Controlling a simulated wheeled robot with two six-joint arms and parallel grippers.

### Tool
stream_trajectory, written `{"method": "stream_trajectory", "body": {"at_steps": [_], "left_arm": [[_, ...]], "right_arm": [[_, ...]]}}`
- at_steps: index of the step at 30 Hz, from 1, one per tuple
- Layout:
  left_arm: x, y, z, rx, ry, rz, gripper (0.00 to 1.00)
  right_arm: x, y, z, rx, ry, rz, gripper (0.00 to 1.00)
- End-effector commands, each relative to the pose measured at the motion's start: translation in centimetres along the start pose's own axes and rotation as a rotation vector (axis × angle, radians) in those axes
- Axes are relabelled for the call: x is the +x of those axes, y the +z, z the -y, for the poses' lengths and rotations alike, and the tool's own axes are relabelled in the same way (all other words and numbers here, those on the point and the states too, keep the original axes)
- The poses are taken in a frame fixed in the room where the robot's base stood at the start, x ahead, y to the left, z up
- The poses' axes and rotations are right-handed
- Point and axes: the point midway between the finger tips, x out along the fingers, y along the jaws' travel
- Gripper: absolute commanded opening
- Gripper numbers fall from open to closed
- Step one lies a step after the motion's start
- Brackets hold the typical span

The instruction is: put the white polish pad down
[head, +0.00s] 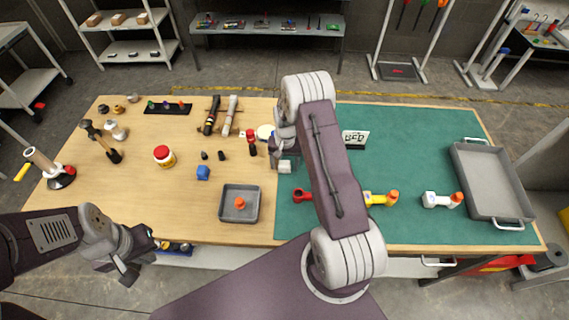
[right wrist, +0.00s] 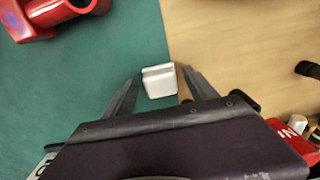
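The white polish pad (head: 285,167) is a small pale block at the seam between the wooden top and the green mat. In the right wrist view the pad (right wrist: 159,80) lies between the fingertips of my right gripper (right wrist: 162,80), with a narrow gap to each finger. The right gripper is open; in the head view my right arm hides much of it. Its exact height above the pad is hard to tell. My left gripper (head: 130,270) hangs in front of the table's near left edge, away from the pad; its finger opening is unclear.
On the green mat (head: 420,140) are a red part (head: 301,195), a yellow part (head: 377,199) and a large grey tray (head: 457,165).

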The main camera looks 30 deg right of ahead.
Motion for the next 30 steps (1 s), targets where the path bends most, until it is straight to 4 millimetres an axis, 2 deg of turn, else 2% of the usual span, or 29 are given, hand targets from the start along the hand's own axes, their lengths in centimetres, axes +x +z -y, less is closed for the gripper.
{"method": "stream_trajectory", "body": {"at_steps": [4, 8, 21, 25, 30], "left_arm": [[-0.1, 0.0, 0.0, 0.0, 0.0, 0.0, 0.0], [0.1, 0.0, 0.0, 0.0, 0.0, 0.0, 0.0], [1.6, 0.2, 0.0, 0.0, 0.0, 0.0, 0.0], [1.7, 0.2, 0.0, 0.0, 0.0, 0.0, 0.0], [1.7, 0.2, 0.0, 0.0, 0.0, 0.0, 0.0]], "right_arm": [[-0.2, 0.0, 0.0, 0.0, 0.0, 0.0, 0.66], [-1.2, -0.1, 0.0, 0.0, -0.001, -0.004, 0.66], [-10.2, -0.1, 0.0, 0.001, -0.001, -0.004, 0.66], [-11.7, -0.1, 0.0, 0.0, -0.001, -0.002, 0.66], [-12.4, 0.0, 0.0, 0.0, 0.0, 0.0, 0.66]]}}
